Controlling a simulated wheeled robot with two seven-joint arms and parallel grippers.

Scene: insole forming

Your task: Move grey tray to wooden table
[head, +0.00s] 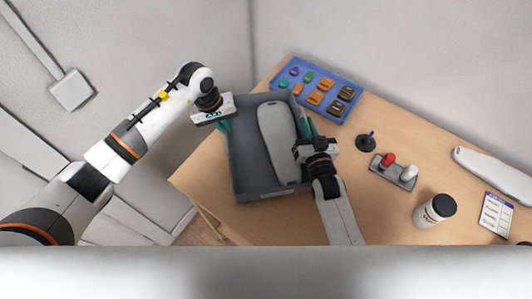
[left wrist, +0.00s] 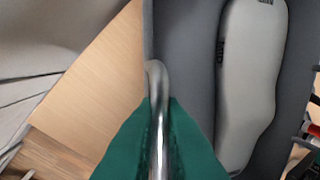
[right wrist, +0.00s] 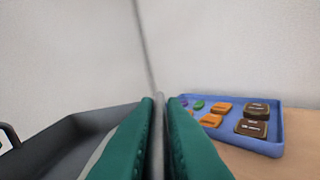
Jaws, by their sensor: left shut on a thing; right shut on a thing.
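The grey tray (head: 262,194) is over the left part of the wooden table (head: 208,180); I cannot tell if it touches the top. A light grey insole-shaped piece (head: 277,140) lies in it, and also shows in the left wrist view (left wrist: 250,80). My left gripper (head: 225,127) is shut on the tray's left metal handle (left wrist: 156,85). My right gripper (head: 309,127) is shut on the handle (right wrist: 159,110) at the tray's right side. The right arm hides part of the tray's right wall.
Walls stand behind.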

